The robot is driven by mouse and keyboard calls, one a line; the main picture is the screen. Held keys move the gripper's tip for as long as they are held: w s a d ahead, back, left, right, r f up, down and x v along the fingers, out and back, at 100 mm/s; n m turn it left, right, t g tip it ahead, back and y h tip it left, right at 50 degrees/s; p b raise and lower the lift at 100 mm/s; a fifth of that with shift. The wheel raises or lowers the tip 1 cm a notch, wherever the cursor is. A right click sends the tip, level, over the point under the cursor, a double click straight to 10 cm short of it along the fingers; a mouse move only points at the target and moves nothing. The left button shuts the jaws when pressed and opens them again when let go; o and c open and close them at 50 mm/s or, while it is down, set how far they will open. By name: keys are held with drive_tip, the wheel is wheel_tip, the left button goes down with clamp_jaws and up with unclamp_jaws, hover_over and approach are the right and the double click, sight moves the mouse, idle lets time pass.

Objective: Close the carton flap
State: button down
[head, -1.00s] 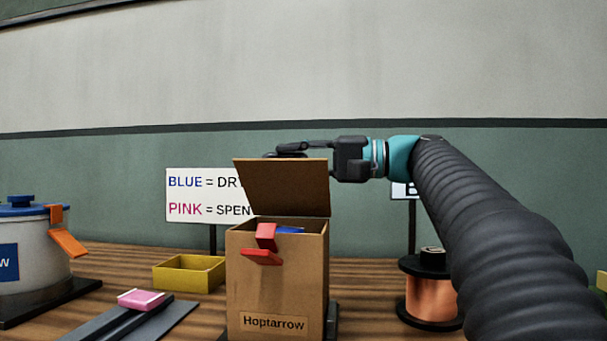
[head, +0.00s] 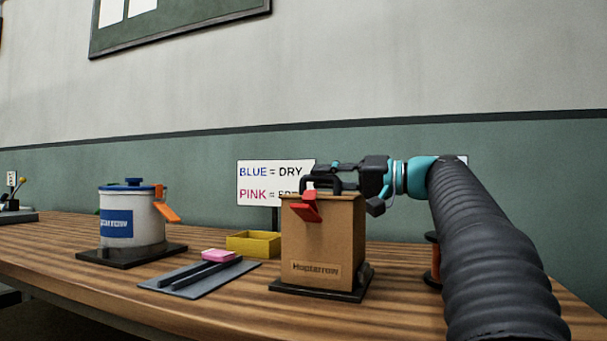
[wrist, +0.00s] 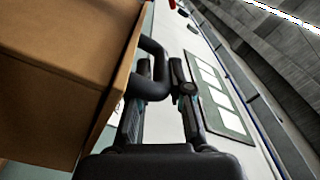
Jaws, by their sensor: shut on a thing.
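The brown carton (head: 325,240), marked "Hoptarrow", stands upright on a dark base. Its flap (head: 348,193) lies about level across the top, seen edge-on; any small gap is too fine to tell. A black handle (head: 322,182) stands up from the flap, and it also shows in the wrist view (wrist: 152,75). A red latch (head: 305,209) hangs tilted outward at the upper front of the carton. My gripper (head: 318,171) reaches in from the right and is shut on the handle. In the wrist view the carton (wrist: 60,70) fills the left side. The carton's inside is hidden.
A yellow tray (head: 254,244), a pink block (head: 218,256) on a grey rail plate (head: 200,275) and a white canister (head: 132,220) with an orange latch stand to the left. A sign (head: 262,172) is behind. A copper spool (head: 435,265) is partly hidden by my arm.

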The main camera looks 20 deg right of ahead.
drive_tip(key=shift+s+f, duration=0.15)
drive_tip(key=shift+f, duration=0.3)
drive_tip(key=c, duration=1.1)
unclamp_jaws()
drive_tip(key=shift+c, duration=0.2)
